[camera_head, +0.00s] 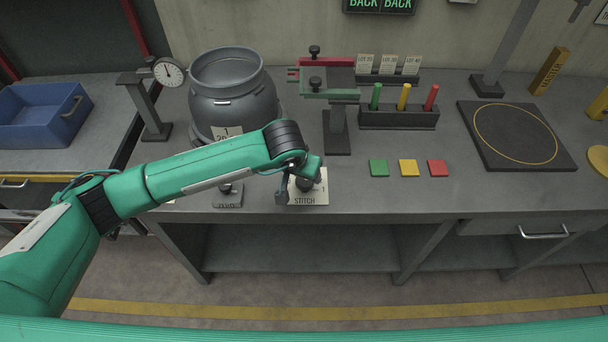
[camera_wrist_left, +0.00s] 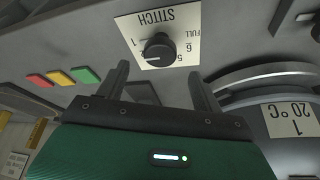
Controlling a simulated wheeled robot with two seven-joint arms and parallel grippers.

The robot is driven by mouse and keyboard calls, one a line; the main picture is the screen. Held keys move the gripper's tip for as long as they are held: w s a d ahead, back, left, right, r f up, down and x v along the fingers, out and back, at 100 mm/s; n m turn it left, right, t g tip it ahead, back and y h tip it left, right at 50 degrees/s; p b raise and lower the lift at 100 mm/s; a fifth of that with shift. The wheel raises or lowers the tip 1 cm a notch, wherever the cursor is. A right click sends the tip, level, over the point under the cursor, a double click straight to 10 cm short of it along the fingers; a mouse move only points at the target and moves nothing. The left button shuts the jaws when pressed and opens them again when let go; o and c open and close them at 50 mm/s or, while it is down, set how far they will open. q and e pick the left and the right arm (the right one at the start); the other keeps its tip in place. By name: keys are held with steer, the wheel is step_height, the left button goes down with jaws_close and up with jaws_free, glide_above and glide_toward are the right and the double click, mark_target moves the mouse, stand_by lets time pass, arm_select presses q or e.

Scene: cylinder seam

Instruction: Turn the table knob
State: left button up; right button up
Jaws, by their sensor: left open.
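A dark round knob (camera_wrist_left: 157,52) sits on a cream plate (camera_wrist_left: 180,25) marked STITCH, with 1, 5, 6 and FULL around it. In the head view the STITCH plate (camera_head: 316,193) lies near the bench's front edge, its knob partly hidden by my arm. My left gripper (camera_wrist_left: 161,80) is open, its two fingers pointing at the knob and apart from it. In the head view my left gripper (camera_head: 296,190) is over the plate. A second small control (camera_head: 228,192) is to its left; its label is too small to read surely. My right gripper is out of view.
A grey drum (camera_head: 232,95) stands behind my left arm. Green, yellow and red tiles (camera_head: 409,168) lie right of the STITCH plate. A clamp stand (camera_head: 338,135) and a pen rack (camera_head: 398,118) stand behind. A dark square pad (camera_head: 515,150) is at right.

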mark_target(304, 181)
arm_select(q)
steer(key=p+x, duration=0.1)
steer(key=x, duration=0.5)
steer(key=shift+r, duration=0.1)
steer(key=shift+c, duration=0.2)
steer(key=c, duration=0.9)
